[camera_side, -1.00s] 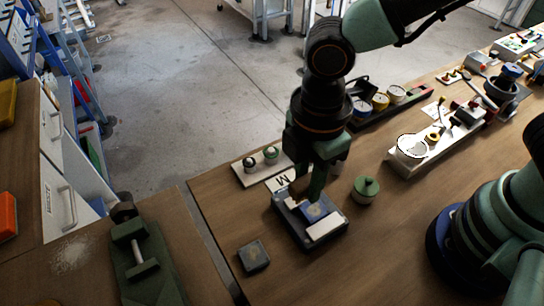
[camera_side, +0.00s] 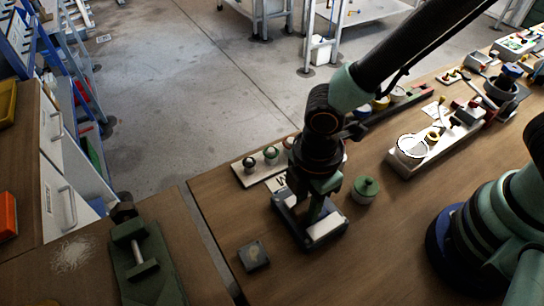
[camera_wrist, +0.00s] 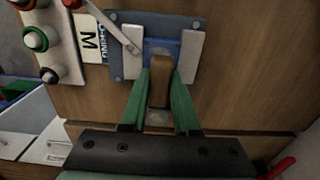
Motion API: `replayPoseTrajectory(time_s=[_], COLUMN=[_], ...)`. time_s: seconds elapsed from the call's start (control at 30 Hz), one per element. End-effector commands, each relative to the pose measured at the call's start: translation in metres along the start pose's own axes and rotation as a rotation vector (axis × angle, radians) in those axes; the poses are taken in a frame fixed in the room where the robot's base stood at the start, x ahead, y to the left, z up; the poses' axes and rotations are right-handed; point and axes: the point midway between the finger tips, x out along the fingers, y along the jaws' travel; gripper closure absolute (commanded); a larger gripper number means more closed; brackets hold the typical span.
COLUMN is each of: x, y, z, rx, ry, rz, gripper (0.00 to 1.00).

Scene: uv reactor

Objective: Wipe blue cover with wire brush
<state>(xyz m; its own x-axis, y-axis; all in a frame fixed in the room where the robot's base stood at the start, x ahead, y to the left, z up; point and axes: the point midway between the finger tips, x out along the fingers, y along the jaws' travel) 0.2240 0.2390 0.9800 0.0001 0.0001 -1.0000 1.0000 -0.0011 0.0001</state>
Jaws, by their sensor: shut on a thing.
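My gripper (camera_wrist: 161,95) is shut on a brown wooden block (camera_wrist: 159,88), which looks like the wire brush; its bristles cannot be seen. The blue cover (camera_wrist: 161,45) lies beyond it in the wrist view, between two white blocks on a blue-grey base (camera_wrist: 117,58). The brown block overlaps the cover's near part in this view; I cannot tell if they touch. In the side view my gripper (camera_side: 312,220) is low over the base (camera_side: 332,238) and hides most of the cover. A white block (camera_side: 324,227) shows at its front.
A label card (camera_wrist: 90,38) and a pale strip with round knobs (camera_wrist: 50,45) lie left of the base. A green-lidded jar (camera_side: 365,190) stands close on its right. The wood in front is clear.

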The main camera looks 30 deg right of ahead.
Motion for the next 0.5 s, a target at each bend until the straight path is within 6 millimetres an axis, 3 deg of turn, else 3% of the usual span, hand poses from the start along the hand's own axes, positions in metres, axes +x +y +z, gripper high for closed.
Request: replayPoseTrajectory(time_s=[0.5], x=[0.0], y=[0.0], z=[0.048], rx=[0.002], ry=[-0.001], rz=[-0.001], gripper=[1.0])
